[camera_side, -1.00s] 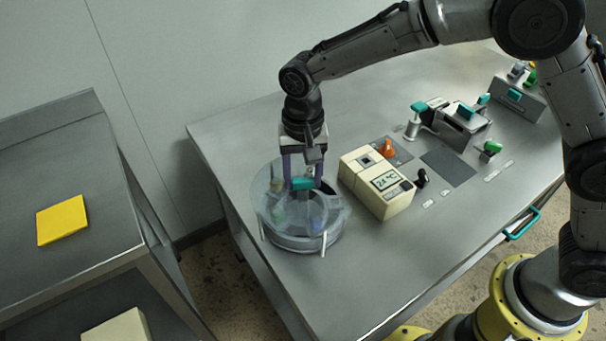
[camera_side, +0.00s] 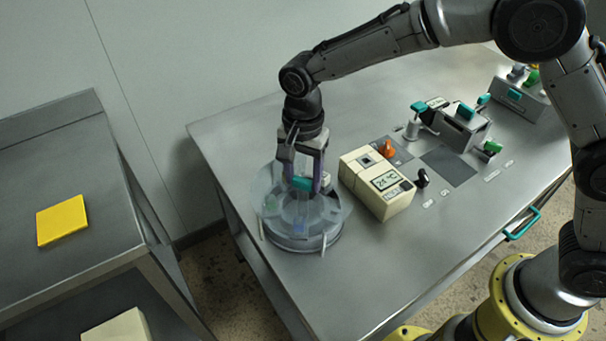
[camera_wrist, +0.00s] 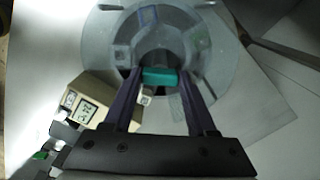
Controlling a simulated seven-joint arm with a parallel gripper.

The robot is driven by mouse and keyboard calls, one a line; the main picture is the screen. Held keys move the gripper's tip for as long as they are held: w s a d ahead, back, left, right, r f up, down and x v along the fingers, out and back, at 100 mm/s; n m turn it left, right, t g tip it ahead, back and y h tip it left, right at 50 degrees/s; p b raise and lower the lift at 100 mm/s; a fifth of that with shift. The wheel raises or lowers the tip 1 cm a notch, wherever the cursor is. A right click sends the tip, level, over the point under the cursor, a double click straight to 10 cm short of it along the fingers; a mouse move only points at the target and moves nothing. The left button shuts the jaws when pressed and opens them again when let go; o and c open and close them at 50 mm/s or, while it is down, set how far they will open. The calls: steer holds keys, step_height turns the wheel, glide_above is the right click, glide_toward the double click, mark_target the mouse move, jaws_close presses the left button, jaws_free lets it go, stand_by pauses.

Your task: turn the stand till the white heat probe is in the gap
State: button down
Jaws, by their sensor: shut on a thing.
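The round, see-through stand (camera_side: 268,217) sits at the table's left end, with a teal grip (camera_side: 302,184) at its middle. My gripper (camera_side: 303,183) points down and is shut on this teal grip, which also shows in the wrist view (camera_wrist: 165,78) between my fingers. A blue part (camera_side: 300,228) and a green part (camera_side: 270,203) show dimly through the stand. Two short white posts, one at left (camera_side: 262,229) and one at right (camera_side: 323,244), stand at its near edge with a space between them. I cannot make out the white heat probe for certain.
A cream box with a display (camera_side: 384,186) stands close to the right of the stand. Farther right are a dark grey pad (camera_side: 449,165) and several small devices with teal and green parts. A yellow square (camera_side: 62,221) lies on a separate bench at left.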

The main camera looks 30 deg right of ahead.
steer(key=shift+r+m, duration=0.1)
steer(key=shift+m, duration=0.9)
steer(key=shift+m, duration=0.5)
steer(key=shift+c, duration=1)
jaws_free()
step_height(320, 180, up, 14)
steer(key=shift+d, duration=0.1)
